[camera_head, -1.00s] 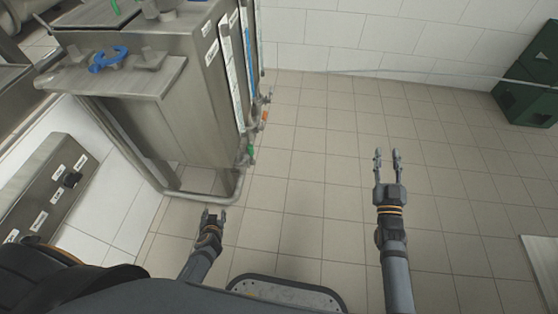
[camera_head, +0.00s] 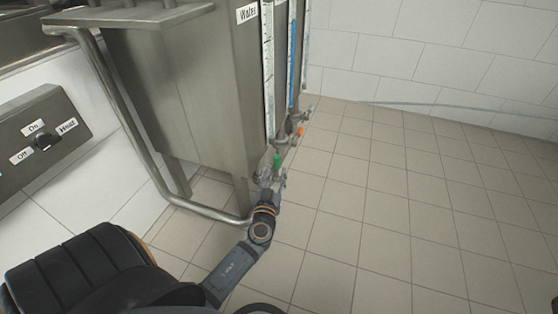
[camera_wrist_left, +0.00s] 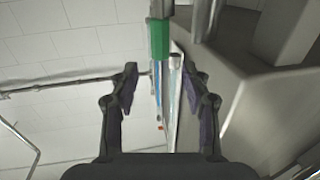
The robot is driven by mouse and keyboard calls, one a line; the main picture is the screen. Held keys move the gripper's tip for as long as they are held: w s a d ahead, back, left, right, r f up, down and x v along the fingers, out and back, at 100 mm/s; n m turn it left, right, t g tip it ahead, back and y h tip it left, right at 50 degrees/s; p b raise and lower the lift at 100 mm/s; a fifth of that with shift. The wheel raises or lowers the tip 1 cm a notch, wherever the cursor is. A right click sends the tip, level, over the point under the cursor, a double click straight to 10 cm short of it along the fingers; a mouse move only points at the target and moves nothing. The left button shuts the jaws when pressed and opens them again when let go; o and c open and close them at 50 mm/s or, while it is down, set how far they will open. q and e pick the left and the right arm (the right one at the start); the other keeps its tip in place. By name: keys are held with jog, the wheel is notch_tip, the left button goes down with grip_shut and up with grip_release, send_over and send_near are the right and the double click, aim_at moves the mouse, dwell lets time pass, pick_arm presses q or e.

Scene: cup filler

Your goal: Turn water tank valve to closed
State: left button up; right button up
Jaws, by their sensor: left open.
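The steel water tank (camera_head: 175,95) stands at the upper left of the head view, with a "Water" label (camera_head: 247,14) near its top corner. A small green valve handle (camera_head: 277,160) is low at the tank's front corner. My left gripper (camera_head: 270,184) is just below the green handle and partly covers the fittings there. In the left wrist view the green handle (camera_wrist_left: 160,40) hangs ahead, above and between the open fingers (camera_wrist_left: 160,84), with nothing clasped. My right gripper is out of view.
A second valve with an orange part (camera_head: 300,131) sits farther back along the tank. A bent steel pipe (camera_head: 150,190) runs around the tank's base. A control box with a knob (camera_head: 44,140) is on the left. Tiled floor (camera_head: 400,220) to the right is clear.

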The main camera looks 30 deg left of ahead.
aim_at(277, 161)
pick_arm(q)
jog(key=x, duration=0.8)
jog(key=shift+w+f, duration=0.1)
grip_shut()
